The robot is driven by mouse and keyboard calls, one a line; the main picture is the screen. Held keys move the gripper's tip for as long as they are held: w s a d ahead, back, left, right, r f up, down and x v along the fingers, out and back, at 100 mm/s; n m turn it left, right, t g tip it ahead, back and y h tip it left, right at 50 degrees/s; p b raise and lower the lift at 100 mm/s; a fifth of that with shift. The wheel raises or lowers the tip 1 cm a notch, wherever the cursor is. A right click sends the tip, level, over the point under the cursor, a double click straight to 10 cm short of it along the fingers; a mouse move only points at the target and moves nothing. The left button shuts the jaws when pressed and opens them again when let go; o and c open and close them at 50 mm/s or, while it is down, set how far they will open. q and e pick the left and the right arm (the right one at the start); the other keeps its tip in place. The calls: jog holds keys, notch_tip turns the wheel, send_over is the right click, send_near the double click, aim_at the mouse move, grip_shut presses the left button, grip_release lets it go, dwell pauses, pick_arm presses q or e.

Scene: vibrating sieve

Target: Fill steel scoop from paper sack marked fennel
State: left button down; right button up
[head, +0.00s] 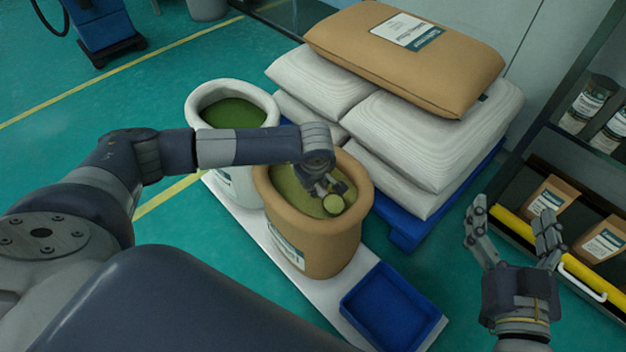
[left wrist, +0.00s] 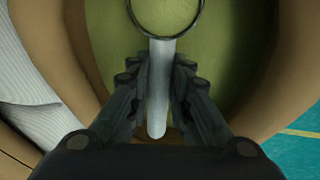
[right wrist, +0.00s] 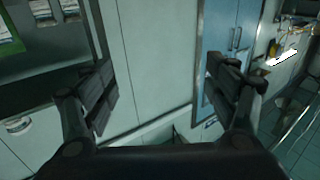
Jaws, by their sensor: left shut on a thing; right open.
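The brown paper sack (head: 314,247) stands open on a white board and holds green-yellow contents; its label is too small to read. My left gripper (head: 335,191) is over the sack's mouth, shut on the handle of the steel scoop (head: 334,204). In the left wrist view the scoop's pale handle (left wrist: 159,85) lies between the fingers, and its round bowl (left wrist: 166,15) is cut off at the top edge. Green material shows within the bowl's rim; I cannot tell how full it is. My right gripper (head: 516,245) is open and empty at the right, also seen in the right wrist view (right wrist: 160,90).
A white sack (head: 195,115) with darker green contents stands just behind. A blue tray (head: 392,306) lies in front, empty. A pallet (head: 415,235) of stacked sacks is behind, and a shelf (head: 577,155) with jars and packets is at right.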

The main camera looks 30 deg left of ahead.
pick_arm(q)
jog(key=shift+s+d, duration=0.2)
jog(key=shift+d, duration=0.1)
pick_arm(e)
jog(key=shift+f, duration=0.2)
pick_arm(q)
jog(key=shift+a, duration=0.15)
jog(key=shift+w+a+b, duration=0.2)
jog(key=shift+w+a, duration=0.1)
jog(key=shift+a, duration=0.35)
jog(key=shift+w+a+b, duration=0.2)
jog(key=shift+w+a, duration=0.1)
jog(key=shift+a, duration=0.3)
pick_arm(e)
jog(key=shift+s+a+r+t+y, duration=0.15)
jog(key=shift+r+t, duration=0.3)
jog(key=shift+r, duration=0.45)
jog(key=shift+w+a+r+t+y, duration=0.1)
jog(key=shift+r+t+y, duration=0.25)
jog(key=shift+r, duration=0.55)
jog(key=shift+r, duration=0.1)
